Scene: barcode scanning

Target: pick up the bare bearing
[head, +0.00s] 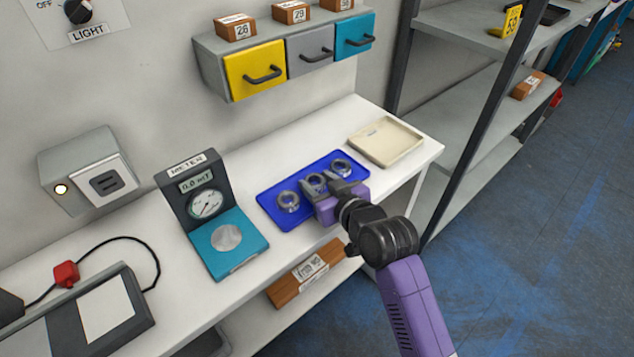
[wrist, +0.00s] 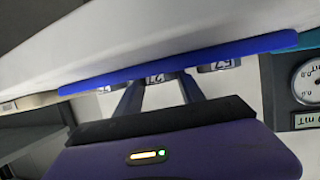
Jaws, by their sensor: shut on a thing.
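Three grey ring bearings stand in a row on a blue mat (head: 272,212) on the white bench. The left bearing (head: 288,201) is clear of my gripper, and the right bearing (head: 341,168) is just beyond it. My gripper (head: 321,183) is shut on the middle bearing (head: 316,181), a finger on each side. The left bearing (wrist: 218,66) also shows a label there. Whether the right bearing has one is unclear. No clear gap under the held bearing is visible.
A meter (head: 205,200) with a teal plate (head: 235,262) stands left of the mat. A cream tray (head: 386,141) lies right of it. Drawers (head: 256,74) hang on the wall behind. A shelf rack (head: 480,100) stands to the right.

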